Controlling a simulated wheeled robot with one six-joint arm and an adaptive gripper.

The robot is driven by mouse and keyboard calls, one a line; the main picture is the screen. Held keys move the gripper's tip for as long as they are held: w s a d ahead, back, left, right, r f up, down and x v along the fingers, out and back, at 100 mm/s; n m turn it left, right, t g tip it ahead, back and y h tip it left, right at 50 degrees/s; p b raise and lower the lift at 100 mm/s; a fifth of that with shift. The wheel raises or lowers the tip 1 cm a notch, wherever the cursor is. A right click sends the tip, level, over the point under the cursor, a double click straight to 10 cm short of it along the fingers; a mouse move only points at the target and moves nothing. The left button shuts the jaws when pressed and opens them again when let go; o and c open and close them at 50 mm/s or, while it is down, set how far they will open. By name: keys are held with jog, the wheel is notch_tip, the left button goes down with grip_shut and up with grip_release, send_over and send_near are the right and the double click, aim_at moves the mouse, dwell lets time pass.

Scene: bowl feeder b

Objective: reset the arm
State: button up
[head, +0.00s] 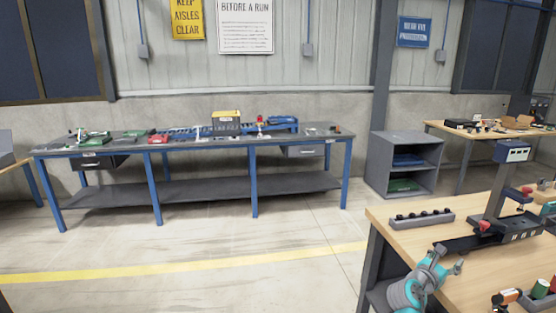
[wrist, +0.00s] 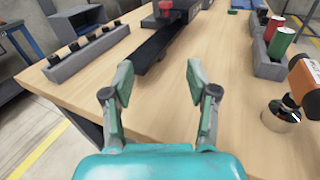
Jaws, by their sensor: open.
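My gripper (wrist: 159,90) is open and empty in the wrist view, with bare wooden tabletop between and beyond its fingers. In the head view my gripper (head: 450,262) shows at the lower right, over the near left part of the wooden workbench (head: 400,215). No object is touching its fingers that I can see.
A grey holder with black pieces (wrist: 90,52) lies at the bench's left edge. A dark fixture (head: 490,215) with an upright column stands behind my gripper. An orange-and-black tool (wrist: 300,80) and a holder with green and red cylinders (wrist: 272,40) are to the right.

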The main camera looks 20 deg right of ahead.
jog(key=s+a+f+m+t+y, duration=0.25)
jog(key=a+f, duration=0.45)
jog(key=a, duration=0.4)
jog(key=s+a+f+m+t+y, duration=0.1)
jog(key=s+a+f+t+y, duration=0.25)
jog(key=a+f, duration=0.55)
jog(key=s+a+f+m+t+y, duration=0.25)
jog(key=a+f, duration=0.25)
jog(key=a, duration=0.8)
jog(key=s+a+m+t+y, duration=0.2)
jog(key=s+a+m+y, duration=0.35)
jog(key=s+a, duration=0.85)
jog(key=s+a+r+m+y, duration=0.1)
jog(key=s+a+r+m, duration=0.2)
jog(key=s+r, duration=0.3)
jog(key=s+a+r+m+y, duration=0.2)
jog(key=s+r+m, duration=0.3)
jog(key=s, duration=0.3)
jog(key=shift+s+a+r+t, duration=0.15)
jog(key=shift+a+r+t, duration=0.3)
jog(key=shift+a+r, duration=0.15)
